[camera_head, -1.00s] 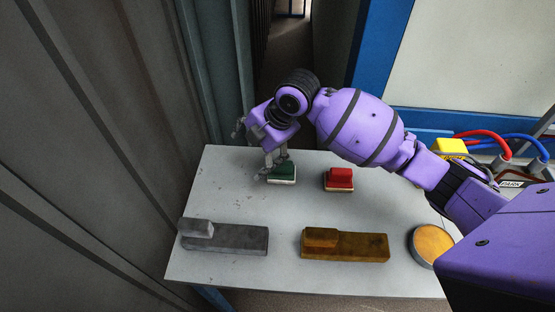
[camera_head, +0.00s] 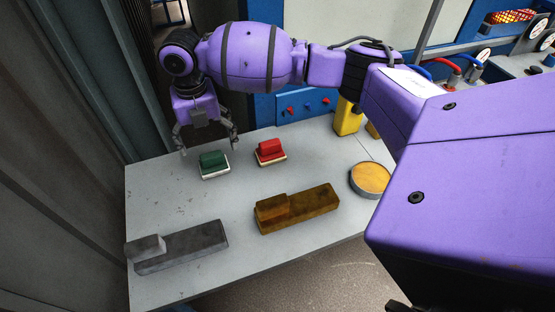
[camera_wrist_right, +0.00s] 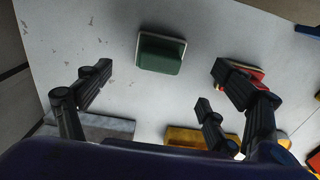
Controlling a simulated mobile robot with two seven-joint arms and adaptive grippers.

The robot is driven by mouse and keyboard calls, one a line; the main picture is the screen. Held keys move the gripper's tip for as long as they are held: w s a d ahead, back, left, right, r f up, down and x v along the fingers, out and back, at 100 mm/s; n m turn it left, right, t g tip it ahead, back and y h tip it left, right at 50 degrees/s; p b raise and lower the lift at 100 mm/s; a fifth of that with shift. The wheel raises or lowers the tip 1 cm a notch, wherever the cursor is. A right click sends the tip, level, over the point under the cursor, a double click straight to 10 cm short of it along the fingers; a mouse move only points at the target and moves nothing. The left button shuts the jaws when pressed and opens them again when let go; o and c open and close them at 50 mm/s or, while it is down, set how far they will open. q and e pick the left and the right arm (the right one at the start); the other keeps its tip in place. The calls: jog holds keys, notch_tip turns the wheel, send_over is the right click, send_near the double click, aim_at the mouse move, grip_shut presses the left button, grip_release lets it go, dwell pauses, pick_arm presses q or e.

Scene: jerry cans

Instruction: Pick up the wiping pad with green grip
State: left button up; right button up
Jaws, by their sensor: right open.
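The wiping pad with green grip (camera_head: 213,164) lies on the grey table (camera_head: 170,205), near its back left part. It has a dark green block on a pale base. My right gripper (camera_head: 209,150) is open and empty, with its fingers spread above and just behind the pad in the head view. In the right wrist view, the green pad (camera_wrist_right: 161,53) lies beyond the spread fingertips (camera_wrist_right: 155,80), apart from them. My left gripper is in neither view.
A red-gripped pad (camera_head: 270,151) lies right of the green one. A brown block (camera_head: 315,206), a grey block (camera_head: 185,245) and a round orange-topped tin (camera_head: 370,179) also lie on the table. A yellow object (camera_head: 347,117) stands at the back. A dark wall borders the left.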

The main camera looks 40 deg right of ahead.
aim_at(210, 155)
jog(key=f, duration=0.3)
jog(key=shift+w+d, duration=0.2)
jog(key=shift+w, duration=0.1)
jog(key=f, duration=0.4)
jog(key=shift+s+a, duration=0.25)
jog(key=shift+s, duration=0.05)
jog(key=shift+w+f, duration=0.1)
jog(key=shift+f, duration=0.2)
jog(key=shift+r, duration=0.1)
jog(key=c, duration=1.3)
jog(key=shift+o, duration=0.2)
jog(key=shift+r, duration=0.1)
